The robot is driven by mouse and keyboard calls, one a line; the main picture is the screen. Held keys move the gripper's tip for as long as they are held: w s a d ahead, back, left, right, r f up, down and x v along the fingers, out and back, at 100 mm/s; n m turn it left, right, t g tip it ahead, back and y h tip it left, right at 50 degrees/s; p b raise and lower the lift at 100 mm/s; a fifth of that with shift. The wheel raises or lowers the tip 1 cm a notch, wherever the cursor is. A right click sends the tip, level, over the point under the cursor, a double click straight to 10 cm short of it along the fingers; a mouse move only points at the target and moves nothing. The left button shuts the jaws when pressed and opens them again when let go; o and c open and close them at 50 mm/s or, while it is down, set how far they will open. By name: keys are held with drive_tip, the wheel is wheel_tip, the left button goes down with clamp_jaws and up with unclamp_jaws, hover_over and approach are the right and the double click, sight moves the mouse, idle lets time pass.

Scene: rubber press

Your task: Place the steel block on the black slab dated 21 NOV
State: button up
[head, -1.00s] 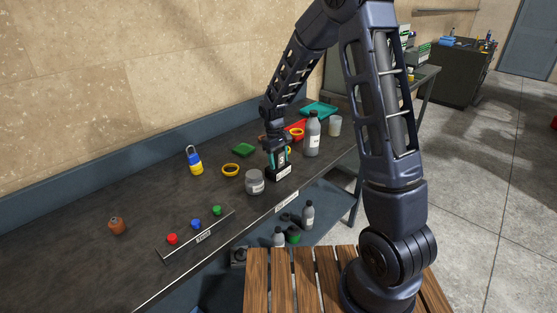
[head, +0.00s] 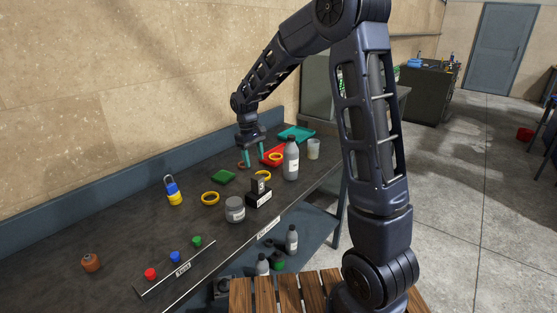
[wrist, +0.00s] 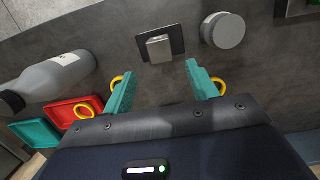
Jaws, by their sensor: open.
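The steel block (head: 260,184) stands upright on the black slab (head: 255,202), near the front of the bench. A small white label shows on the slab's front, but its text is too small to read. From above, the wrist view shows the block (wrist: 159,48) resting within the slab's (wrist: 177,36) outline. My gripper (head: 254,161) is open and empty, with teal fingers, behind the block and apart from it. In the wrist view my gripper (wrist: 160,69) has its fingers wide apart, with the block ahead of the gap.
A grey bottle (head: 291,160), a red tray (head: 271,160) and a teal tray (head: 296,134) stand near my gripper. A lidded grey jar (head: 235,209) is left of the slab. Yellow rings (head: 210,199), a green block (head: 223,176) and a padlock (head: 173,191) lie farther left.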

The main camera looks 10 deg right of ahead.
drive_tip(key=s+d+r+m+t+y, duration=0.1)
drive_tip(key=s+d+r+m+t, duration=0.15)
drive_tip(key=s+d+r, duration=0.6)
drive_tip(key=s+d+r+m+t, duration=0.2)
drive_tip(key=s+d+r+m, duration=0.3)
drive_tip(key=s+d, duration=0.6)
drive_tip(key=s+d+m+t, duration=0.1)
drive_tip(key=s+d, duration=0.5)
drive_tip(key=s, duration=0.1)
drive_tip(key=shift+s+d+r, duration=0.15)
drive_tip(key=shift+d+r, duration=0.15)
drive_tip(key=shift+r, duration=0.1)
